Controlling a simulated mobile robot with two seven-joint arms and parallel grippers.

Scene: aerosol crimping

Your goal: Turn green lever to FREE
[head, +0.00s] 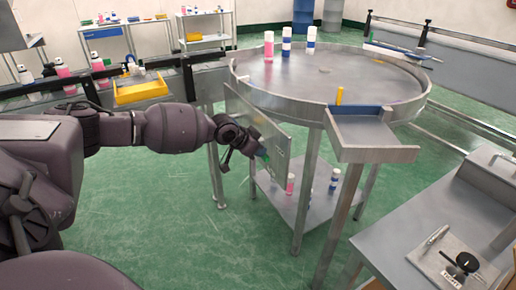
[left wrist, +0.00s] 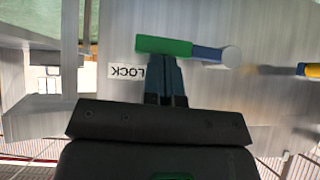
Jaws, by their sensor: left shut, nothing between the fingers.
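The green lever (left wrist: 164,46) shows in the left wrist view as a green grip on a blue arm (left wrist: 207,53), which runs right to a round grey pivot (left wrist: 231,56). It is on a grey metal panel (head: 276,140) beside the round table. A LOCK label (left wrist: 127,72), upside down in this view, lies close to the green end. No FREE label is readable. My left gripper (left wrist: 165,62) is shut and empty, its fingertips at the green grip's edge; I cannot tell whether they touch. In the head view my left gripper (head: 262,151) is at the panel. My right gripper is out of view.
A workbench (head: 400,240) with a black tool stands at right. Green floor is open below my left arm.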

